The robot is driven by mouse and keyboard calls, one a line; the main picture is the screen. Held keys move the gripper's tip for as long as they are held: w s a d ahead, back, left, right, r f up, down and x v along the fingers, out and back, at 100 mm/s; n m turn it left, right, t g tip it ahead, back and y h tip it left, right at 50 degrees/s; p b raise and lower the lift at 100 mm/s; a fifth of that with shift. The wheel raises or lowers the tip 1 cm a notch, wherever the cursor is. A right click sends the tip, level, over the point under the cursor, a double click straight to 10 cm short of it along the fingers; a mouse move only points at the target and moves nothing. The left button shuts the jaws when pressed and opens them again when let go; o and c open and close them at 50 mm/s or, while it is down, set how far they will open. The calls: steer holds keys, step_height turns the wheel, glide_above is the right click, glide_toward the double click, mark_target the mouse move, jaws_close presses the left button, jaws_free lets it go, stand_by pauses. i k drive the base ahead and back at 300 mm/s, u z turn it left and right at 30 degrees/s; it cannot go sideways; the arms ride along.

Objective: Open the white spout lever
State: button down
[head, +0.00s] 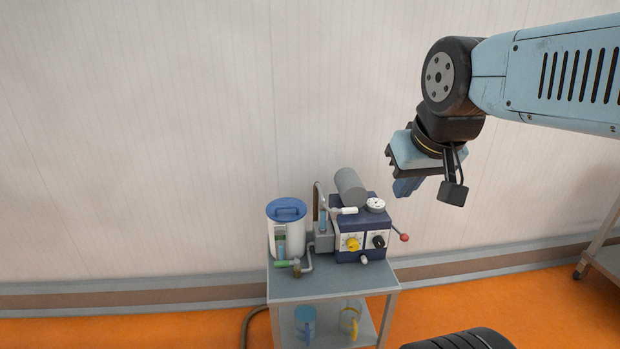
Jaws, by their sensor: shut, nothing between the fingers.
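A small machine with a dark blue body (347,227) stands on a grey cart. A white-handled lever (348,210) sticks out near its top, below a grey cylinder, beside a thin upright pipe. A smaller white knob (363,260) shows low on the machine's front; I cannot tell for certain which white part is on the spout. My gripper (405,188) is shut and empty, up in the air to the right of and above the machine, well apart from it. Its fingers point down and a little left.
A white container with a blue lid (286,209) stands left of the machine, with a green-handled tap (284,264) below. The cart (330,287) holds a blue jug (305,318) and a yellow jug (349,317) on its lower shelf. A red-knobbed lever (404,238) juts right. A wall stands behind.

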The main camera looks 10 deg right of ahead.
mark_target(335, 211)
steer(key=z, duration=0.05)
steer(key=k, duration=0.5)
steer(key=u, duration=1.1)
steer(key=i, duration=1.1)
steer(key=z, duration=0.7)
steer(key=i, duration=0.35)
steer(key=u, duration=0.05)
